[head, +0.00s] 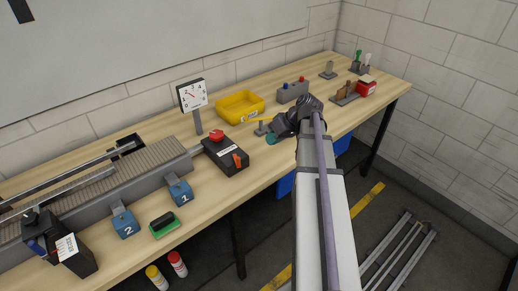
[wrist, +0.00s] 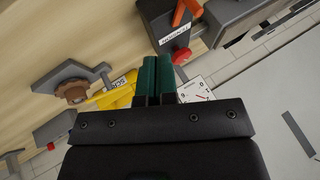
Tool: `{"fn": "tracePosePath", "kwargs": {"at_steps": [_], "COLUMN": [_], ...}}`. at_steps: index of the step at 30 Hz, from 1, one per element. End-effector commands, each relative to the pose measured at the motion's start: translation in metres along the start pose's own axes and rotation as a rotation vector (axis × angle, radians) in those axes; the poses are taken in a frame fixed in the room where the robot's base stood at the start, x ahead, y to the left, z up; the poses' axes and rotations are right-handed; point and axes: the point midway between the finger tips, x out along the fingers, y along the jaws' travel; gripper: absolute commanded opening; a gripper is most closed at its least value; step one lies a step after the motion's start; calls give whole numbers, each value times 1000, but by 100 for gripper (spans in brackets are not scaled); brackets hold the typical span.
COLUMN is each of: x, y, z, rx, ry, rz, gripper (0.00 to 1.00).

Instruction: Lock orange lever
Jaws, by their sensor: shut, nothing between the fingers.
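The orange lever (head: 237,160) sits on the black box beside the end of the conveyor in the head view. It also shows at the top edge of the wrist view (wrist: 186,12), partly cut off, set at a slant on the black box (wrist: 172,32) with a white label. Its exact locked or unlocked state I cannot tell. My gripper (head: 271,138) is to the right of the box, above the table, apart from the lever. In the wrist view its teal fingers (wrist: 157,75) are together and empty.
A red knob (head: 216,135) is on the same box. A dial gauge (head: 193,95) stands behind it. A yellow tray (head: 240,106) and a grey button box (head: 292,92) stand at the back. Blue blocks marked 1 (head: 181,192) and 2 (head: 126,225) are at the left front.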

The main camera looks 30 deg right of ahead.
Motion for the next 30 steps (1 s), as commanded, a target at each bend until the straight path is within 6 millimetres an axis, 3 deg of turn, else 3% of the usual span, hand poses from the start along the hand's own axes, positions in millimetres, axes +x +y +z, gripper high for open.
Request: {"fn": "tracePosePath", "kwargs": {"at_steps": [13, 15, 19, 30], "x": [101, 98, 105, 109], "y": [4, -14, -29, -35], "z": [4, 2, 1, 0], "rx": [-1, -2, -2, 1], "ry": [-1, -2, 0, 1], "rz": [0, 0, 2, 2], "gripper": [0, 0, 0, 0]}}
